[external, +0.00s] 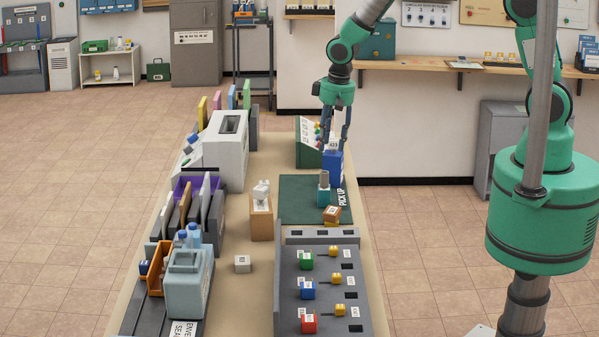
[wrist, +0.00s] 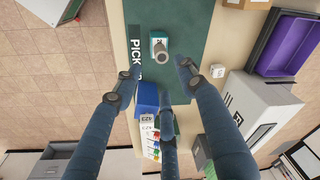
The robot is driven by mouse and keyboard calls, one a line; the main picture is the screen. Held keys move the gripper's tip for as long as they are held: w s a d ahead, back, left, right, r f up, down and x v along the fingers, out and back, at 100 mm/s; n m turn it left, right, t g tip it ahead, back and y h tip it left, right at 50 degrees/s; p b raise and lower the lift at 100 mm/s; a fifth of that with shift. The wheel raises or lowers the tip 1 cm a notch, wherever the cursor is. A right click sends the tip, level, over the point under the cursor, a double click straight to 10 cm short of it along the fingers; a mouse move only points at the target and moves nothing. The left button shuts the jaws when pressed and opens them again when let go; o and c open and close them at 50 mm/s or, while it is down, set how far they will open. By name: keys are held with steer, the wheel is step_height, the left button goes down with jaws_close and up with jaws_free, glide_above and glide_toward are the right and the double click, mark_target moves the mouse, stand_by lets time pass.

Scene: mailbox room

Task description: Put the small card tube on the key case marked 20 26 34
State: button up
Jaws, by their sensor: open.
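My gripper (external: 335,145) is open and empty, raised behind and apart from the tube. In the wrist view its fingers (wrist: 159,82) are spread wide, with the tube beyond their tips.
A blue box (external: 332,166) labelled 423 stands just behind the tube, close to my fingers. A panel with coloured keys (external: 308,137) stands behind. A white machine (external: 222,150) is left; a slotted grey board (external: 322,290) is in front.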

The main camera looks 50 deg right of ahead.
steer(key=shift+r, duration=0.15)
steer(key=s+d+r+t, duration=0.1)
steer(key=s+d+r, duration=0.2)
steer(key=d+r, duration=0.35)
steer(key=s+d+r, duration=0.3)
steer(key=r, duration=0.6)
steer(key=s+d+r+t, duration=0.1)
steer(key=s+d+r, duration=0.25)
steer(key=r, duration=0.45)
steer(key=s+d+r+t, duration=0.1)
steer(key=s+d+r, duration=0.4)
steer(key=s, duration=0.5)
steer(key=s+d+r+t, duration=0.1)
steer(key=s+d+r, duration=0.4)
steer(key=s, duration=0.5)
steer(key=shift+r, duration=0.5)
steer(key=shift+s, duration=0.1)
step_height(320, 180, down, 11)
steer(key=b, duration=1.1)
